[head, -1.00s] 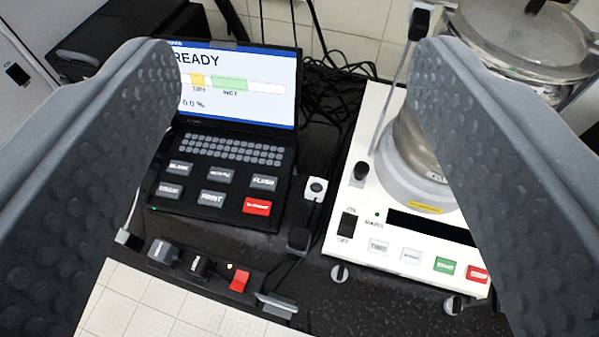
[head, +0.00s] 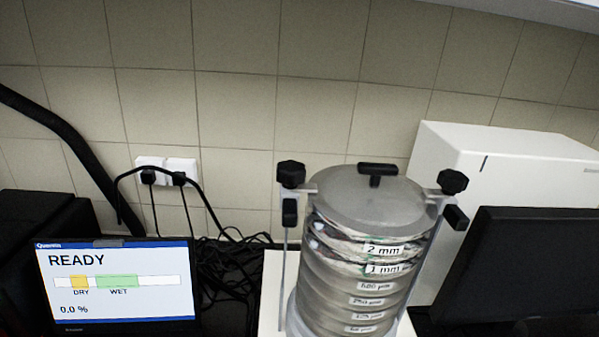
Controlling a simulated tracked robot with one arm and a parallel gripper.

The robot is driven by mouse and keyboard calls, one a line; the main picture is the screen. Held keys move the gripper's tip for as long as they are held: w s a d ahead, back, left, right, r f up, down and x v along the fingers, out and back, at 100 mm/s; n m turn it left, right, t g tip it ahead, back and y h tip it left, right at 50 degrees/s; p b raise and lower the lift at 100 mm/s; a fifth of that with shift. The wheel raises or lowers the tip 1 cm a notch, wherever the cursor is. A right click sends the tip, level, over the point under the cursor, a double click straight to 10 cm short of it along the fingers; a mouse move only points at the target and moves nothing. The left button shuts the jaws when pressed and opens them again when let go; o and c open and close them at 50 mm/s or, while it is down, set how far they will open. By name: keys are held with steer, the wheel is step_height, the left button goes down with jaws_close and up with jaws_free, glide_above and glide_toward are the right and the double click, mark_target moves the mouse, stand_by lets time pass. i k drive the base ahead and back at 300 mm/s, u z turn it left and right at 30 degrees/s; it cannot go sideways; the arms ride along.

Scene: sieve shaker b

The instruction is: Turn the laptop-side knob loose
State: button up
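The laptop-side knob (head: 291,174) is a black lobed knob on top of the thin metal rod left of the sieve stack. A small black block (head: 290,212) sits on the same rod just below it. The sieve stack (head: 350,290) is a column of metal rings with labels such as 2 mm and 1 mm, under a round grey lid (head: 368,200) with a black handle (head: 377,170). A second black knob (head: 453,181) tops the rod on the right. The laptop (head: 118,285) at lower left reads READY. My gripper is out of the picture.
A dark monitor (head: 535,265) and a white cabinet (head: 500,165) stand at right. A wall socket (head: 167,170) with cables is behind the laptop. The tiled wall (head: 250,90) closes the back. The space above the stack is free.

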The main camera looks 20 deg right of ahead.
mark_target(292, 173)
steer(key=k, duration=1.25)
steer(key=u, duration=0.3)
steer(key=i, duration=1.1)
steer(key=z, duration=0.35)
steer(key=i, duration=0.7)
steer(key=z, duration=0.55)
